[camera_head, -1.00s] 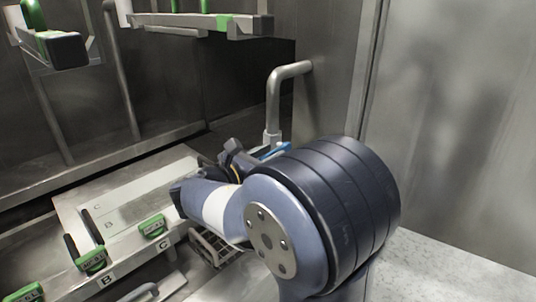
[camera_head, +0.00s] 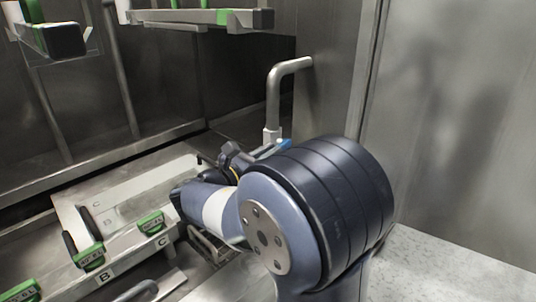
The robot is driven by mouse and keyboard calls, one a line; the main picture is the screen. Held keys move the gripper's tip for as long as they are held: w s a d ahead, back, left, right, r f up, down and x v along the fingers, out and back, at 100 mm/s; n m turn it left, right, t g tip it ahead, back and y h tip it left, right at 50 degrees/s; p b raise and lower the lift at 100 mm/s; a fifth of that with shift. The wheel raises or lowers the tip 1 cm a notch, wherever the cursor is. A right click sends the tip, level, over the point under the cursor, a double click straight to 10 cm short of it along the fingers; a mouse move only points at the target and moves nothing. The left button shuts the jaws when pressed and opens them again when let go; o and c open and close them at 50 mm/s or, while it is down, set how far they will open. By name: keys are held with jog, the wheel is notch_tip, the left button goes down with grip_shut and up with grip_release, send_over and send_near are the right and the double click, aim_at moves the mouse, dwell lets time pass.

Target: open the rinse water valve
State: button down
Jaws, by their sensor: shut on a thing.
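A bent grey pipe (camera_head: 274,95) comes out of the steel wall and drops to a fitting. A blue valve handle (camera_head: 279,146) shows just below the fitting, partly hidden behind my arm. My gripper (camera_head: 240,156) is at the far end of my arm, beside the handle. Its fingers are mostly hidden by my own wrist. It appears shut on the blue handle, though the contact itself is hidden.
Green-labelled parts (camera_head: 150,222) with letters B and C sit on a pale rail at lower left. Steel bars with green pieces (camera_head: 236,17) hang above. A tall steel wall (camera_head: 455,120) and a speckled ledge (camera_head: 450,262) bound the right side.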

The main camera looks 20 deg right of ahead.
jog(key=shift+f+t+h+b, duration=0.4)
jog(key=shift+f+h+b, duration=0.45)
jog(key=shift+b, duration=0.25)
jog(key=shift+d+f+t+h+b, duration=0.15)
jog(key=shift+f+t+h+b, duration=0.15)
jog(key=shift+h+b, duration=0.6)
jog(key=shift+r, duration=0.1)
jog(key=c, duration=1.5)
grip_release()
jog(key=v, duration=1.1)
jog(key=shift+b, duration=0.35)
